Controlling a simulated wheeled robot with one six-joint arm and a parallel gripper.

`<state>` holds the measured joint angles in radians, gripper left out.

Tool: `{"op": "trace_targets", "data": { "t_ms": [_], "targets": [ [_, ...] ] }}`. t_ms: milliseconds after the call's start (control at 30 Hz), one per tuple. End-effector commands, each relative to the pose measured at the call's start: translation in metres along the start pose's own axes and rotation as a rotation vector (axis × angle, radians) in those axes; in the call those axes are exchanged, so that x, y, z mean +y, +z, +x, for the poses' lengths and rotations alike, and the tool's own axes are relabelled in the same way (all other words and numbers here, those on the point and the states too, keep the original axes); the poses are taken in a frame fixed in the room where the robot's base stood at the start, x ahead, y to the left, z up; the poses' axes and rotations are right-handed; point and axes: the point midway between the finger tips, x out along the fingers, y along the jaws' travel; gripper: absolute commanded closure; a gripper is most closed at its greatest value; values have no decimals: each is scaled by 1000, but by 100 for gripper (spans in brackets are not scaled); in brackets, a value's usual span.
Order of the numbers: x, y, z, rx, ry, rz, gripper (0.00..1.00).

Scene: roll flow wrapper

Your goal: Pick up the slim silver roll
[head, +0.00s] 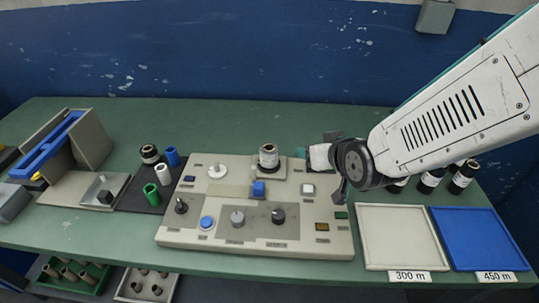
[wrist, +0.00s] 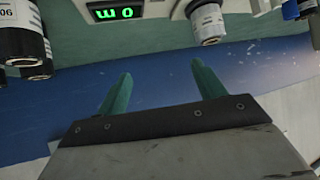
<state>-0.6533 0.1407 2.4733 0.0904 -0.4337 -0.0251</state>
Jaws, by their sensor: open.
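A short silver-white roll with a dark core (head: 268,157) stands upright on a small plate at the back of the control panel. A roll that looks like the same one shows at the top of the wrist view (wrist: 208,22). I cannot tell for sure that it is the slim silver one. My gripper (head: 338,165) is to the right of this roll, above the panel's right end, and apart from it. In the wrist view my two green fingers (wrist: 160,70) are spread with nothing between them.
Dark labelled rolls (head: 432,180) stand behind a white tray (head: 398,238) marked 300 m and a blue tray (head: 482,240) marked 450 m. The beige panel (head: 170,228) has knobs and buttons. Several small rolls (head: 164,175) stand on a black mat at left.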

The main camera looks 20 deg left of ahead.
Motion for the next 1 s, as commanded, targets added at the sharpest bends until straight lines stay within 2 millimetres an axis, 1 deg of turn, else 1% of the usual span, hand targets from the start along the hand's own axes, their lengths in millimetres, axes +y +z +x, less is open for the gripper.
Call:
{"op": "trace_targets", "data": {
  "t_ms": [33,100,200,300,467,667,900,1000],
  "targets": [
    [-21,8,14,33,-26,-24,31],
    [-42,11,28,94,-50,-45,31],
    [-64,15,38,159,-77,-67,31],
    [-76,18,44,198,-91,-78,31],
    [-82,16,57,218,-96,-82,31],
    [-85,11,79,216,-95,-81,31],
    [-91,4,112,216,-94,-80,31],
    [-92,2,119,217,-94,-80,31]
  ]
}}
